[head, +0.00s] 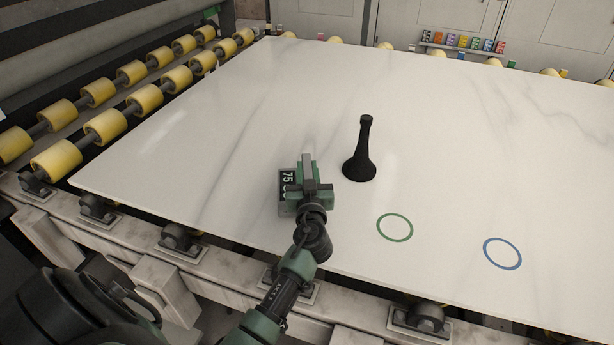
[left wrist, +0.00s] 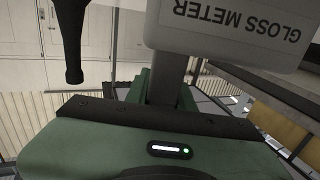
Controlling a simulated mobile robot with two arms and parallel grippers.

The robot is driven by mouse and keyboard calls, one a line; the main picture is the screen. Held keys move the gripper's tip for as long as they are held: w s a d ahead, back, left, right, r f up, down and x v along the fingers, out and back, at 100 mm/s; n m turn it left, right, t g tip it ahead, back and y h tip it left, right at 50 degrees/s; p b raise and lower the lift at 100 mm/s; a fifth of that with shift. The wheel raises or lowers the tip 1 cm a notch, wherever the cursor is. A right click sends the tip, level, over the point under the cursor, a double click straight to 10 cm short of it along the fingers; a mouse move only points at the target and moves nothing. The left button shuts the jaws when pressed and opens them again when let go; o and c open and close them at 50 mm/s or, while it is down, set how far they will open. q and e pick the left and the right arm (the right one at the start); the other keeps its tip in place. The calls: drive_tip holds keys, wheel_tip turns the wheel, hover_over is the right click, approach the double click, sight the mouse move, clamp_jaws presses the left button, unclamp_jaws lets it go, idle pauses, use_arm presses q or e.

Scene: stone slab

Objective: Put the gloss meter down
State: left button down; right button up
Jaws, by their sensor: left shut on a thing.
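The gloss meter (head: 287,181) is a small box with a dark display reading 75. My left gripper (head: 308,168) is shut on it, at the near middle of the white stone slab (head: 250,100). The gripper and wrist cover much of the meter. I cannot tell if its base touches the slab. In the left wrist view the gloss meter (left wrist: 232,28) shows as a pale case with its name upside down, by the gripper's dark finger. My right gripper is not in view.
A black flared-base stand (head: 361,152) stands just right of the meter; it also shows in the left wrist view (left wrist: 72,40). A green ring (head: 395,227) and a blue ring (head: 502,253) mark bare slab to the right. Yellow rollers (head: 107,125) line the left.

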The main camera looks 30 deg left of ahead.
use_arm(q)
drive_tip(key=shift+f, duration=0.8)
drive_tip(key=c, duration=1.2)
unclamp_jaws()
drive_tip(key=shift+f, duration=0.1)
